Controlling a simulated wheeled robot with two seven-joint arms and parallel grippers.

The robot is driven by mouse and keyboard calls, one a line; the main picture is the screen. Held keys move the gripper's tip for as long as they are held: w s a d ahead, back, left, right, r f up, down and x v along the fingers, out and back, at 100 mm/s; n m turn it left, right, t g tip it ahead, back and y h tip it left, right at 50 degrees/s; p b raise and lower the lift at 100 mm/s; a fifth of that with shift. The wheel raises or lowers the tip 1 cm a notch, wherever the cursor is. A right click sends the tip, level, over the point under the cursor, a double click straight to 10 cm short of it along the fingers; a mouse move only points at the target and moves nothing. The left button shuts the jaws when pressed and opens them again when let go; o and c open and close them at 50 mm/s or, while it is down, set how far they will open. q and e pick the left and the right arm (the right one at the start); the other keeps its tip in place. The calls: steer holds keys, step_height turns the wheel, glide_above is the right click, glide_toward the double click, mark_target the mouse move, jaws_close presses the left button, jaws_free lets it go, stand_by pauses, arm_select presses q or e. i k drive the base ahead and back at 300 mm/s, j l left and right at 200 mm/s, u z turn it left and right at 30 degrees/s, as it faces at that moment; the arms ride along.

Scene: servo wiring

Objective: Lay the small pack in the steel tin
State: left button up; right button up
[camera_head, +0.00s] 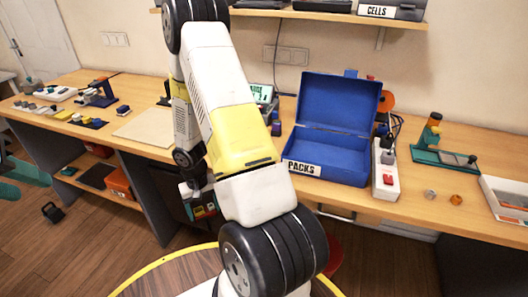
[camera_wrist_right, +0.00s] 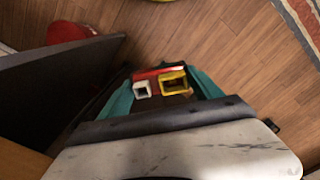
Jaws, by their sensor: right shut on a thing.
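My right gripper (camera_wrist_right: 163,92) is shut on the small pack (camera_wrist_right: 160,78), which has a red edge and a yellow and a white square socket. The pack (camera_head: 203,207) also shows in the head view, below the bench's front edge and left of my arm's white link. In the right wrist view it sits between two teal fingers, above the wood floor. My left gripper (camera_head: 17,180) is at the far left edge of the head view, with its teal fingers apart and nothing seen between them. I cannot make out a steel tin for certain.
An open blue case (camera_head: 330,155) labelled PACKS stands on the bench, with a white power strip (camera_head: 386,175) to its right. A pale tray (camera_head: 497,208) is cut off at the right edge. My arm hides much of the bench middle.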

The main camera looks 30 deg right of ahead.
mark_target(325, 160)
steer(key=k+l, duration=0.95)
steer(key=l, duration=0.15)
